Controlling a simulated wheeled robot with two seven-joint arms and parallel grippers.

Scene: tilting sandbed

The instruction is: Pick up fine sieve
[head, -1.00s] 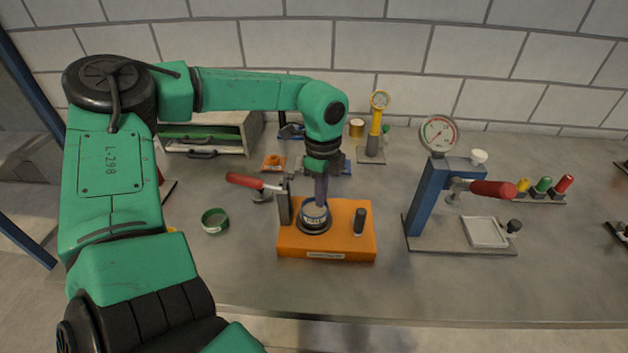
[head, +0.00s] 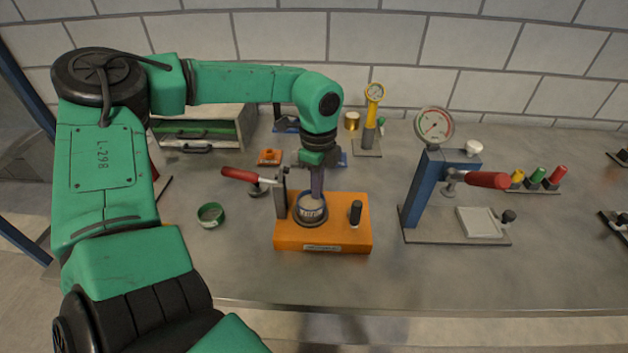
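A small round dish with a green rim (head: 211,215) lies alone on the bench, left of the orange base; it looks like a sieve, but I cannot tell its mesh. A pale round cup with a dark label band (head: 311,211) sits in a dark ring on the orange base (head: 345,240). My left gripper (head: 317,190) points straight down at this cup, its fingers at or just above the cup's top. The fingers appear edge-on, so I cannot tell whether they grip it. My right gripper is out of view.
A red-handled lever (head: 239,174) stands at the base's left, close to my gripper. A blue press with a dial (head: 430,185) stands to the right. A drawer box (head: 200,135) and a yellow gauge (head: 374,110) stand behind. The bench front is clear.

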